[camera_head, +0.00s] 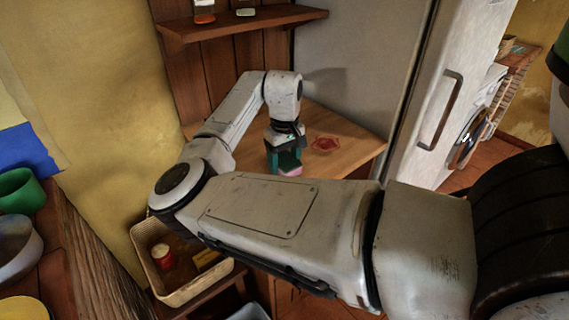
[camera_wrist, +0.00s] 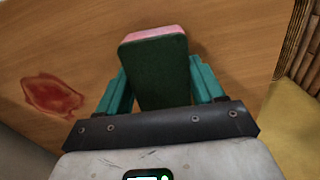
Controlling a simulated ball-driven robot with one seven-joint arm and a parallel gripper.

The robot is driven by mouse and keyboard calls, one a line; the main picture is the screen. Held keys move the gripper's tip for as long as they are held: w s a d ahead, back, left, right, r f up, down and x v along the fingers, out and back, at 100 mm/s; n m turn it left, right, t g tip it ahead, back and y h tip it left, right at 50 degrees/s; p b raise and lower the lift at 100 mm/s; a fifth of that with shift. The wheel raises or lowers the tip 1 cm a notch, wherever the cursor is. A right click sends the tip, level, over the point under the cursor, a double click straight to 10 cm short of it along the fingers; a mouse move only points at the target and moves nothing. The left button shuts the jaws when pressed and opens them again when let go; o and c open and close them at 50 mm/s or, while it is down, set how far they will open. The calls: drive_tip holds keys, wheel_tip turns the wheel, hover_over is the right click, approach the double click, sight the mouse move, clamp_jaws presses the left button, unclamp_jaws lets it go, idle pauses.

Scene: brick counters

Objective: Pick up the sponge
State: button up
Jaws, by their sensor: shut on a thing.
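The sponge (camera_wrist: 158,72) is a block with a dark green face and a pink layer along its far edge. In the wrist view it stands between the two teal fingers of my gripper (camera_wrist: 160,82), which is shut on it. In the head view my gripper (camera_head: 284,158) is over the wooden counter (camera_head: 345,160), and only a small pink part of the sponge (camera_head: 291,172) shows below it. My own arm hides part of the counter. I cannot tell whether the sponge touches the counter.
A red stain (camera_wrist: 52,95) lies on the wood beside the gripper; it also shows in the head view (camera_head: 326,144). A wooden shelf (camera_head: 240,25) with jars is above. A fridge (camera_head: 440,90) stands at the right. A basket (camera_head: 187,293) with items is lower left.

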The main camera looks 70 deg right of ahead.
sight(286, 159)
drive_tip(key=shift+r, duration=0.45)
wheel_tip(286, 159, up, 3)
drive_tip(key=shift+s+d+f, duration=0.15)
drive_tip(key=s+d+r, duration=0.7)
drive_tip(key=s+r, duration=0.2)
drive_tip(key=s, duration=0.2)
drive_tip(key=shift+s+r+p, duration=0.2)
drive_tip(key=shift+s+p, duration=0.1)
